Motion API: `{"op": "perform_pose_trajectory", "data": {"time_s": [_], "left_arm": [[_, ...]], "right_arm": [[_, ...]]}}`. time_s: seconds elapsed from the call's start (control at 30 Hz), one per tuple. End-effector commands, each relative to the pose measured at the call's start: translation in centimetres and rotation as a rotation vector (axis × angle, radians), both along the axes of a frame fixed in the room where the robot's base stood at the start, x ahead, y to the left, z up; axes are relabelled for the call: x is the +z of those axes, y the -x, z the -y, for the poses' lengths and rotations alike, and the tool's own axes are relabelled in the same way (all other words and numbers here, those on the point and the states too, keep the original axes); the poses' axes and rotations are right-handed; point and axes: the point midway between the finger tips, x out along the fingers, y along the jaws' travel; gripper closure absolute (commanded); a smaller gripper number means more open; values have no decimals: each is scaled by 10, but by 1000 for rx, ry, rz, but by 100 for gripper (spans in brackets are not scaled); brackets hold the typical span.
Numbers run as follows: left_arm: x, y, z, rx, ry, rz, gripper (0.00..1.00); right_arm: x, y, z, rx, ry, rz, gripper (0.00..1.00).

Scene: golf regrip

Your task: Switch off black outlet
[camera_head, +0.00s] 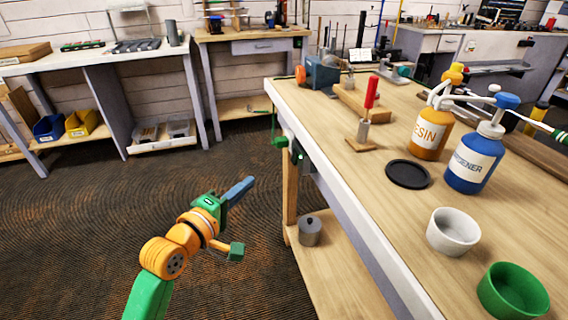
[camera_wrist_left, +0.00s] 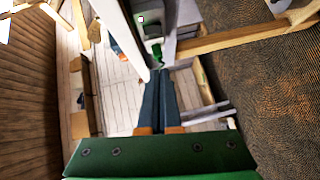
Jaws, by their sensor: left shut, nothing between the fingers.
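A small dark outlet box (camera_head: 299,154) with a green lit spot is fixed to the left side of the workbench, just below the top near the front leg. My left gripper (camera_head: 250,182) is in the air over the floor, left of the bench and apart from the box, with its blue-grey fingers pointing toward the bench. In the left wrist view, its fingers (camera_wrist_left: 160,74) are together and empty. A dark fitting with a green part (camera_wrist_left: 157,50) shows just beyond the fingertips there; I cannot tell its switch position. My right gripper is not in view.
The workbench top (camera_head: 330,115) carries a blue bottle (camera_head: 474,160), an orange bottle (camera_head: 430,135), a white bowl (camera_head: 453,232) and a green bowl (camera_head: 513,291). A grey can (camera_head: 310,231) stands on the lower shelf. The floor left of the bench is clear.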

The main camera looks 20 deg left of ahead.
Motion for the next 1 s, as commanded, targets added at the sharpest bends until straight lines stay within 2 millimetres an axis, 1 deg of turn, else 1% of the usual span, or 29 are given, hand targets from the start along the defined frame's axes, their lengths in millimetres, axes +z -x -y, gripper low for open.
{"op": "perform_pose_trajectory", "data": {"time_s": [0.07,0.17,0.53,0.6,0.7,0.83,1.0], "left_arm": [[-1,-5,1,0,1,0,100],[-3,-20,3,0,1,0,100],[-14,-99,18,0,-1,0,100],[-16,-105,30,-1,2,-1,100],[-18,-113,41,-1,2,-1,100],[-20,-118,49,0,-1,-1,100],[-20,-119,51,1,-2,0,100]], "right_arm": [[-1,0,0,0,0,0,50],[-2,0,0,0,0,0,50],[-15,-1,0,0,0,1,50],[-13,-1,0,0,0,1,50],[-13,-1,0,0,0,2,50],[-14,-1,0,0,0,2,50],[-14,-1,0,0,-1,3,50]]}}
